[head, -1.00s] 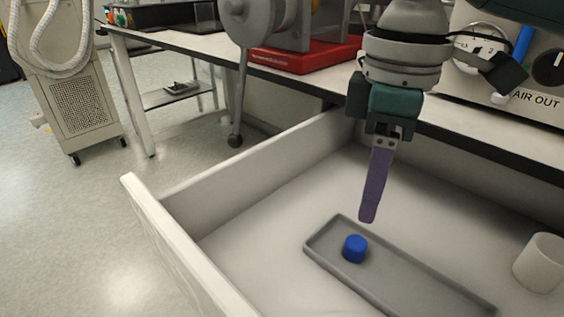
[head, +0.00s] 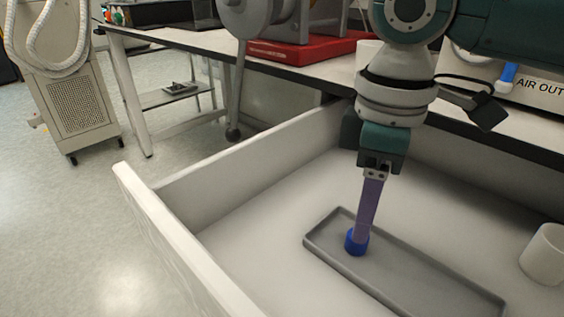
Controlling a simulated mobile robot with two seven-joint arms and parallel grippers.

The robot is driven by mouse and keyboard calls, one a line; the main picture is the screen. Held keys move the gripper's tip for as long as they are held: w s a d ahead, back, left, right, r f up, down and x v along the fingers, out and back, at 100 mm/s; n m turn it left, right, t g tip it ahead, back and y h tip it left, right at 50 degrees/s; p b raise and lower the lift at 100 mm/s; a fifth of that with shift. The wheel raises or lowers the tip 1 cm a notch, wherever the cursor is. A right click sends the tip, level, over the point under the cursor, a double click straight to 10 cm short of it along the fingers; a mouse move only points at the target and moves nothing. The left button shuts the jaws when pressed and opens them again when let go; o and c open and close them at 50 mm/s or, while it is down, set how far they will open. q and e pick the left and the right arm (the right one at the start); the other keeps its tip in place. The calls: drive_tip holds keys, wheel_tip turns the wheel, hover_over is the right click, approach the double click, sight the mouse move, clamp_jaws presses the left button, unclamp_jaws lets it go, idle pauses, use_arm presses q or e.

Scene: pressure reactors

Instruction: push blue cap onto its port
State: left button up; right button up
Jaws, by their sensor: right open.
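The blue cap (head: 356,242) stands in the grey tray (head: 425,271) inside the open drawer. My right gripper (head: 360,235) points down with its purple fingertips at the cap. One finger largely hides the other, and the fingertips overlap the upper part of the cap; it is open around or just over the cap, and I cannot tell if it touches. A blue part (head: 508,75) shows on the panel marked AIR OUT at the right; I cannot tell if it is the port. My left gripper is out of view.
The white drawer (head: 190,262) has raised walls around the tray. A white cup (head: 545,255) stands in the drawer at the right. The bench (head: 185,42) with a red-based machine (head: 310,50) lies behind the drawer.

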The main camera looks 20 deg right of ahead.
sight(354, 249)
wheel_tip(354, 249, down, 5)
drive_tip(key=shift+w+r+b, duration=0.1)
drive_tip(key=shift+r+b, duration=0.05)
drive_tip(key=shift+b, duration=0.9)
drive_tip(key=shift+d, duration=0.1)
clamp_jaws()
